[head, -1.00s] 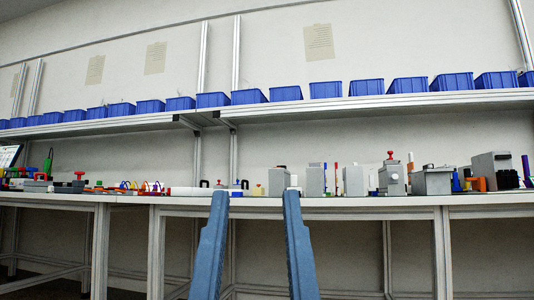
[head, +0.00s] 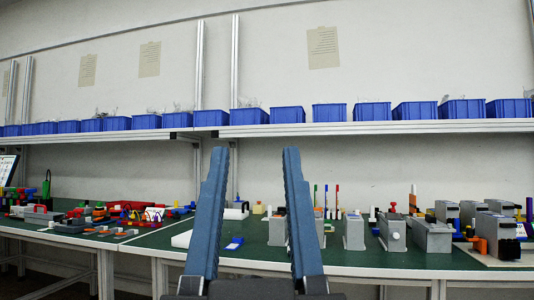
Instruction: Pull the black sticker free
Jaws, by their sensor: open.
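My gripper (head: 255,155) is in the middle of the head view. Its two blue fingers point up and stand wide apart with nothing between them. They are in front of the workbench and hide parts of it. No black sticker can be made out for certain at this distance.
The green bench top (head: 260,250) has some clear room around a small blue-and-white piece (head: 235,243). Coloured parts crowd the left side. A shelf (head: 380,128) with a row of blue bins (head: 329,112) runs above the bench.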

